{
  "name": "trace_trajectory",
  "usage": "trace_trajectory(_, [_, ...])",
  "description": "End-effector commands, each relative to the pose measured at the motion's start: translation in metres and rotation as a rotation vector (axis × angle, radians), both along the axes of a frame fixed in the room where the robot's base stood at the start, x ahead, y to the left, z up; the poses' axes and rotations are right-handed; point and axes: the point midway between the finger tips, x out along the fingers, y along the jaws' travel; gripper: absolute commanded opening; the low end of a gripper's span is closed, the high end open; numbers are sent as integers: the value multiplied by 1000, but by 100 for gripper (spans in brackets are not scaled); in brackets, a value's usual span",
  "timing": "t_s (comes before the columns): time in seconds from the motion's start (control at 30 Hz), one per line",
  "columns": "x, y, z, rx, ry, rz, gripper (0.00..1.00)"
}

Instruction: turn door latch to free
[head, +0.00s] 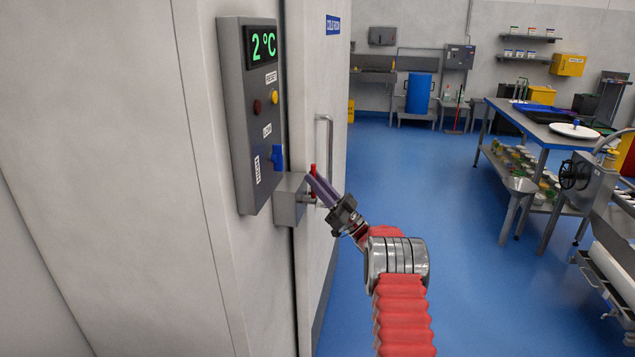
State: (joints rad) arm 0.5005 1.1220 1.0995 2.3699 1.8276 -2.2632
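The grey latch box (290,200) is fixed at the edge of the white cold room door (312,95), below and right of the control panel. A small red part (313,169) shows just above my gripper's fingertips and looks like part of the latch. My gripper (313,183) reaches in from the right, with its fingertips at the latch box. Whether it touches or grips the latch handle cannot be told, and the gap between the fingers is hidden. A vertical metal door handle (329,140) stands just behind the gripper.
The grey control panel (250,115) reads 2 °C and has buttons and a blue switch (277,157) close to the latch. Blue floor (420,180) is open to the right. A steel table (535,125) and a machine with a handwheel (575,175) stand farther right.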

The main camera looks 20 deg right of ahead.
Motion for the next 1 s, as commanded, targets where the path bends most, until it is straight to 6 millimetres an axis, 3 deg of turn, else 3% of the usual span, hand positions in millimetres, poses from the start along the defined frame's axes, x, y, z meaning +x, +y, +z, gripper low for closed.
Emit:
trace_trajectory(0.17, [-1, -2, 1, 2, -2, -3, 31])
trace_trajectory(0.57, [-5, -8, -4, 4, -2, -6, 31])
trace_trajectory(1.0, [-38, -39, -52, 4, -1, -5, 31])
